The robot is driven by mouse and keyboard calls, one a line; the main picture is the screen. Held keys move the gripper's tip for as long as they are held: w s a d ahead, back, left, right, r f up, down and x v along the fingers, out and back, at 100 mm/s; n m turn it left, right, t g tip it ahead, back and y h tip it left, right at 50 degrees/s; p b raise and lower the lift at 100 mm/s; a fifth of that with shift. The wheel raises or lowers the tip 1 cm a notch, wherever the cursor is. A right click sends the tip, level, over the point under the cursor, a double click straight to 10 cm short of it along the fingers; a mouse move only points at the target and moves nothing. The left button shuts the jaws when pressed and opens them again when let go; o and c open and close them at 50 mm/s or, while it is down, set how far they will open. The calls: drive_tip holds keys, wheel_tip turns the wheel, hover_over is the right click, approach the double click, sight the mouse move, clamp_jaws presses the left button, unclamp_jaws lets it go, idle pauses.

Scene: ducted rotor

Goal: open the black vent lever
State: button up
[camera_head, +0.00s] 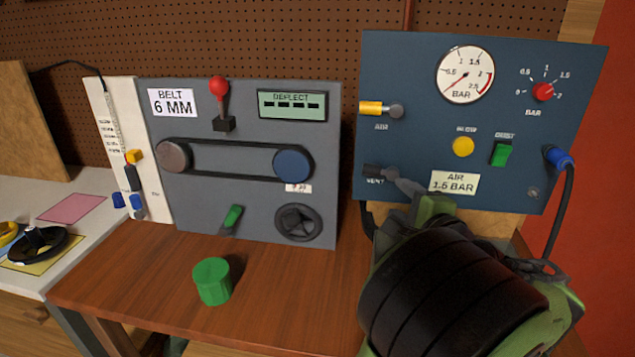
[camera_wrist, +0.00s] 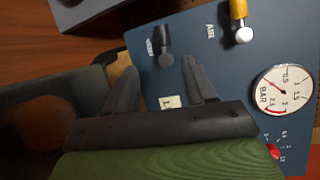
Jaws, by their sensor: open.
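The black vent lever (camera_head: 374,171) sits low on the left side of the blue panel, above the "VENT" label, and points left from its pivot. I cannot tell whether a finger touches the lever.
A yellow air lever (camera_head: 371,108) is above the vent lever, with a pressure gauge (camera_head: 465,75) to its right. A grey belt panel (camera_head: 320,130) stands to the left. A green cylinder (camera_head: 212,281) stands on the wooden table (camera_head: 300,310). A blue-ended hose (camera_head: 560,159) hangs at right.

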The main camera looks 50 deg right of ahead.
sight(373, 172)
drive_tip(key=x, duration=0.7)
drive_tip(key=b+x, duration=0.1)
drive_tip(key=x, duration=0.7)
drive_tip(key=shift+w+d+r, duration=0.1)
drive_tip(key=shift+d+r, duration=0.1)
drive_tip(key=shift+d, duration=0.2)
clamp_jaws()
